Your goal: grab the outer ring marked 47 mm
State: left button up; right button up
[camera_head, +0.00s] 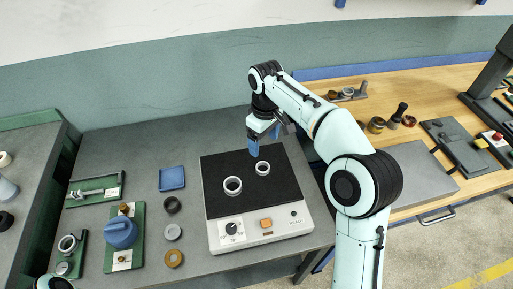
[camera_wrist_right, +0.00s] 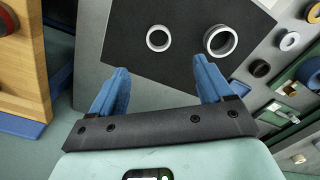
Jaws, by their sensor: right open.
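Two pale metal rings stand on the black top of a heater plate (camera_head: 214,171). The larger ring (camera_head: 232,193) is left of the smaller ring (camera_head: 263,174). In the right wrist view the larger ring (camera_wrist_right: 222,54) is at right and the smaller ring (camera_wrist_right: 158,49) at left. No size marking is legible on either. My right gripper (camera_head: 263,146) is open and empty, above the plate's back edge, behind the smaller ring. Its blue fingers (camera_wrist_right: 160,70) are spread and apart from both rings. My left gripper is not in view.
Left of the plate lie a blue tray (camera_head: 172,179), several small dark, grey and brown rings, and green fixtures (camera_head: 121,235), one with a blue knob. A wooden bench (camera_head: 400,95) with more parts is at right. Grey table behind the plate is mostly clear.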

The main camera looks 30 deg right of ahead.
jog(key=b, duration=0.2)
send_over(263, 170)
notch_tip(263, 170, down, 7)
jog(key=shift+r, duration=0.15)
jog(key=shift+f, duration=2.9)
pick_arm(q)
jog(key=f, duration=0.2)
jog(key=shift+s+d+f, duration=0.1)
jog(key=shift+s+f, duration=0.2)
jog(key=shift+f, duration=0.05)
pick_arm(e)
jog(key=c, duration=1.2)
